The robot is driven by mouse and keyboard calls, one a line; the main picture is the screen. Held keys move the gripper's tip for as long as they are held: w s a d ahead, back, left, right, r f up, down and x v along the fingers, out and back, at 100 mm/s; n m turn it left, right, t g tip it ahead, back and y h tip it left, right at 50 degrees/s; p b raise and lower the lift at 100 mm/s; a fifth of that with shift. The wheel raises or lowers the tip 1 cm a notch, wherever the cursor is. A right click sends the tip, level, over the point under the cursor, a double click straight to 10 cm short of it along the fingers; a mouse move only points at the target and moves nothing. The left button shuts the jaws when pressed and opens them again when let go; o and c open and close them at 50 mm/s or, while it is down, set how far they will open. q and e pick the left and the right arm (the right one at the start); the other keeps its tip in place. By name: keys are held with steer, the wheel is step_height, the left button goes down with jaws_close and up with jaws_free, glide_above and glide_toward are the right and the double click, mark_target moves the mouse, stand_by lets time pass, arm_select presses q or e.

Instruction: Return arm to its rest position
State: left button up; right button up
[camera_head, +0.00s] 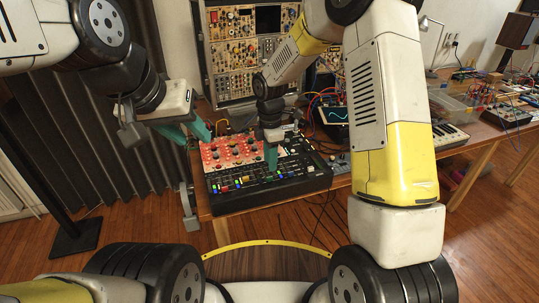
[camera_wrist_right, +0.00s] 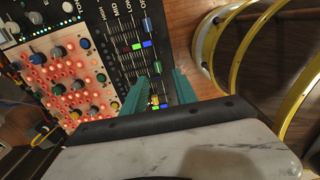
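My right gripper (camera_head: 271,156) has teal fingers and points down over the black and red synth panel (camera_head: 290,180) on the table. In the right wrist view its two fingers (camera_wrist_right: 159,77) stand apart, with sliders and lit buttons of the panel showing between them. I see nothing held in them; whether a tip touches the panel I cannot tell. My left gripper (camera_head: 190,130) is to the left of the panel, clear of it, its teal fingers apart and empty.
The wooden table (camera_head: 340,183) carries a tall modular synth rack (camera_head: 230,65) behind the panel, a small screen (camera_head: 337,114), a keyboard (camera_head: 450,135) and cables. A black stand (camera_head: 75,237) is on the floor at left. Open floor lies in front of the table.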

steer(key=shift+r, duration=0.45)
steer(key=s+d+r+m+t, duration=0.1)
steer(key=s+d+r+m, duration=0.35)
steer(key=r, duration=0.45)
steer(key=s+d+r+m+t, duration=0.2)
steer(key=s+d+r+m, duration=0.3)
steer(key=r, duration=0.3)
steer(key=s+d+r+m+t+y, duration=0.1)
steer(key=s+r+m, duration=0.2)
steer(key=s+m, duration=0.2)
steer(key=s+d+r+m+t+y, duration=0.1)
steer(key=s+d+r+m+t, duration=0.1)
steer(key=s+m, duration=0.4)
steer(key=s+r, duration=0.1)
steer(key=s, duration=0.1)
steer(key=shift+s+d+r, duration=0.2)
steer(key=shift+s+d, duration=0.1)
steer(key=shift+s, duration=0.05)
steer(key=shift+m, duration=0.25)
